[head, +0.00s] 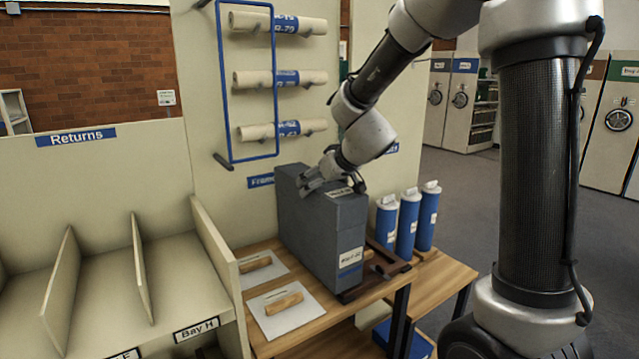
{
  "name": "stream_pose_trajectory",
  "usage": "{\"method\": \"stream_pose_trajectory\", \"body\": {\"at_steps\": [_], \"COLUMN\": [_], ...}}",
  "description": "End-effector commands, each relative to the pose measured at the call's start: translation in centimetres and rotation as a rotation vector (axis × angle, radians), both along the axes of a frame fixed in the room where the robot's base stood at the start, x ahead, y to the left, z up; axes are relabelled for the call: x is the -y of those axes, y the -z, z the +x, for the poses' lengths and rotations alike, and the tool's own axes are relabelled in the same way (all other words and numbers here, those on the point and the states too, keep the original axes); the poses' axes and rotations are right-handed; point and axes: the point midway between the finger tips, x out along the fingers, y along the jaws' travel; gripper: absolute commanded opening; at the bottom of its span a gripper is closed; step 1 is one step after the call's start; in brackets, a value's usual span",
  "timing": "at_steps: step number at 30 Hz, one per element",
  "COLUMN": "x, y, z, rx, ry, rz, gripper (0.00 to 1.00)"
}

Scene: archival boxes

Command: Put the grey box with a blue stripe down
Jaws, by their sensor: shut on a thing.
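The grey box (318,235) with a blue stripe low on its end face stands upright at the wooden table (262,345), beside a dark brown wooden rack (384,282). My gripper (330,190) is at the top of the box, with its fingers shut on the upper part. The fingertips are partly hidden by the wrist and the box top. The box's lower edge is close to the table top; I cannot tell whether it touches it.
Two white boards with wooden handles (284,302) lie left of the box. Blue tubes (408,225) stand right of it. A panel holds rolled tubes (280,78) and a blue frame (222,100) behind. Returns bays (140,270) with dividers are at left.

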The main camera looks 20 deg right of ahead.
Motion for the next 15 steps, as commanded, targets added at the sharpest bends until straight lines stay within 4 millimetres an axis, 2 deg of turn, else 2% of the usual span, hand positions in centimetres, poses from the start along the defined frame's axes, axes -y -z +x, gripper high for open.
{"method": "stream_pose_trajectory", "body": {"at_steps": [1,3,15], "x": [0.0,0.0,0.01], "y": [0.04,0.03,-0.06], "z": [0.0,-0.01,-0.01], "rx": [0.0,0.0,0.0], "ry": [0.001,0.001,0.0], "rz": [0.001,0.001,0.0], "gripper": [0.87,1.0,1.0]}}
